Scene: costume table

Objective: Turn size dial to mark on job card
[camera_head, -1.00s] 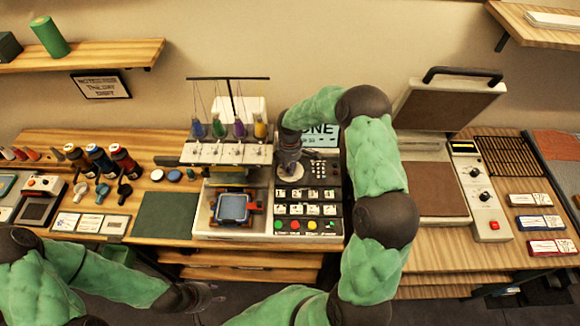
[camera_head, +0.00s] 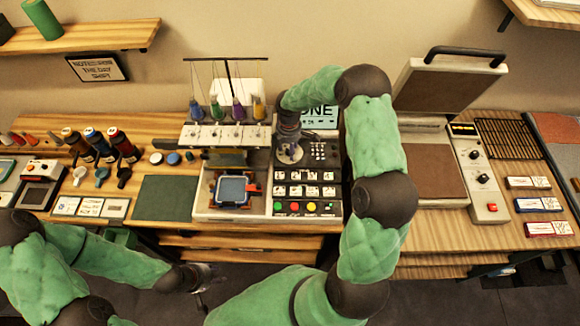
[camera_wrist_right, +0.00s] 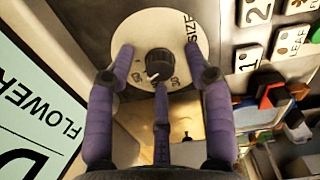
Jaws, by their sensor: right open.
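The size dial (camera_wrist_right: 146,28) is a cream disc lettered SIZE with a dark ribbed knob (camera_wrist_right: 158,62) at its centre. The knob's white pointer faces down in the right wrist view, between numbers partly hidden by a finger. My right gripper (camera_wrist_right: 158,72) is open, its purple fingers spread around the knob; I cannot tell whether they touch it. In the head view it reaches down over the dial (camera_head: 289,154) on the embroidery machine's panel. A card-like panel reading FLOWER (camera_wrist_right: 35,110) shows partly; I cannot confirm it is the job card. My left gripper (camera_head: 203,279) hangs before the table, finger state unclear.
Buttons (camera_head: 305,190) lie just below the dial. Thread spools (camera_head: 237,108) stand left of my right gripper. A hoop (camera_head: 234,188) sits on the machine. A heat press (camera_head: 430,170) is right of my right arm. A green mat (camera_head: 165,196) lies left.

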